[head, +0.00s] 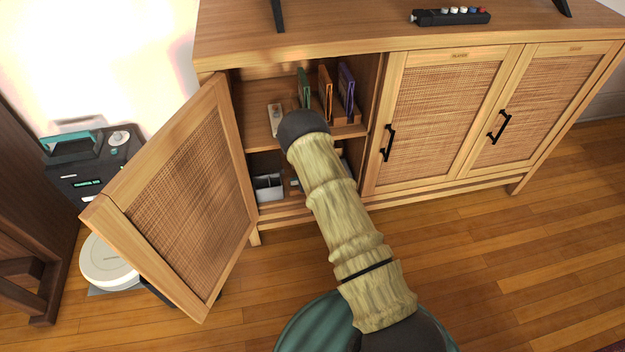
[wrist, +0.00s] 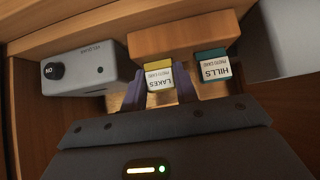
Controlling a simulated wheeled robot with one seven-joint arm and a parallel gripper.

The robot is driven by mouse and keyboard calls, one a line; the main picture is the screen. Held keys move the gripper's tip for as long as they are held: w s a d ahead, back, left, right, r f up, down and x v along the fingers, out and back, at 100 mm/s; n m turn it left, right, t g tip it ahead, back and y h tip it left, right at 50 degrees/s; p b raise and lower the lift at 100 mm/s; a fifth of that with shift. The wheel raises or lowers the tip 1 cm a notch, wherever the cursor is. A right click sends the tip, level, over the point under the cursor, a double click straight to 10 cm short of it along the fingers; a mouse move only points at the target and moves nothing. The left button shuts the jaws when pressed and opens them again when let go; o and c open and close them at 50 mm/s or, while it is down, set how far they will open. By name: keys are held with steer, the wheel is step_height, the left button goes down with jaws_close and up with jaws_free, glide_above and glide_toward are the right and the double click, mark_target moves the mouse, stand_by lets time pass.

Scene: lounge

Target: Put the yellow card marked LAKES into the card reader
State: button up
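The yellow card marked LAKES (wrist: 160,77) shows in the wrist view, in front of a wooden block. My gripper (wrist: 160,90) has its two dark fingers on either side of this card, with no clear gap between them and it. I cannot tell whether the card is still seated in the block. In the head view my arm reaches into the open left part of the cabinet (head: 420,48) and hides the gripper and the card. I cannot make out which thing is the card reader.
A teal card marked HILLS (wrist: 212,66) stands close to the right of the fingers. A grey box with a black ON knob (wrist: 80,68) is to the left. The open cabinet door (head: 190,190) stands left of my arm. Upright cases (head: 326,92) stand on the upper shelf.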

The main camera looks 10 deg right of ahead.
steer(key=shift+r+p, duration=1.4)
steer(key=shift+r, duration=0.3)
steer(key=shift+c, duration=0.2)
steer(key=shift+s+r, duration=0.1)
steer(key=shift+r, duration=0.1)
steer(key=w+r+p+v, duration=0.1)
steer(key=p+v, duration=0.1)
steer(key=v, duration=1)
steer(key=w+r+p+v, duration=0.1)
steer(key=p+v, duration=0.2)
steer(key=v, duration=1)
steer(key=shift+w+r, duration=0.3)
steer(key=shift+r, duration=0.05)
steer(key=shift+a, duration=0.15)
